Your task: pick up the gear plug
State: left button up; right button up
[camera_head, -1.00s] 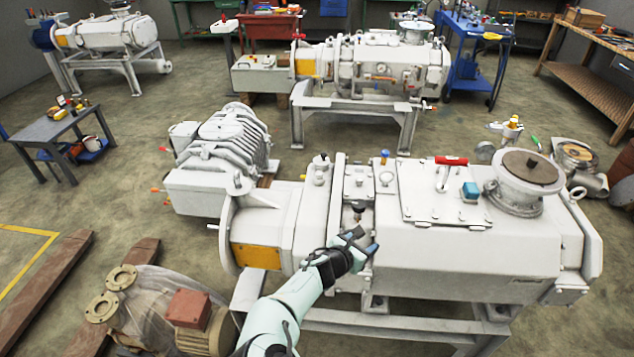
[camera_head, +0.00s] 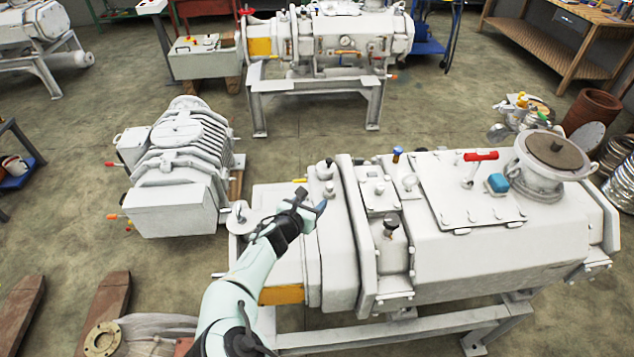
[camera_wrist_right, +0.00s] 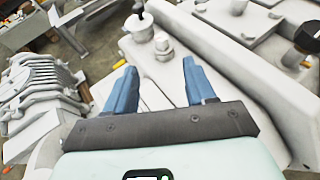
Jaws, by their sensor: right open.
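The vacuum pump (camera_head: 470,240) is a long white machine. I cannot tell for sure which fitting is the gear plug. A dark-topped plug (camera_head: 391,222) stands on its near end section, right of my gripper; in the wrist view a dark cap (camera_wrist_right: 308,37) shows at the right edge. A black-topped fitting (camera_head: 327,166) stands behind my gripper, and appears at the top in the wrist view (camera_wrist_right: 139,22). My right gripper (camera_head: 311,201) is open and empty above the pump's left end; its two blue fingers are apart in the wrist view (camera_wrist_right: 160,75). My left gripper is not in view.
A blue-topped fitting (camera_head: 397,155), a red handle (camera_head: 481,156) and a round flange (camera_head: 553,160) rise from the pump top. A ribbed white machine (camera_head: 178,170) stands to the left, another pump (camera_head: 330,45) behind. Bare floor lies between them.

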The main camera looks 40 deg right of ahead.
aim_at(329, 186)
jog(key=x, duration=0.7)
jog(key=shift+s+d, duration=0.2)
jog(key=shift+s, duration=0.05)
jog(key=x, duration=0.3)
jog(key=p+x, duration=0.1)
jog(key=x, duration=0.2)
jog(key=shift+w+a+r, duration=0.1)
jog(key=shift+w+r, duration=0.1)
grip_shut()
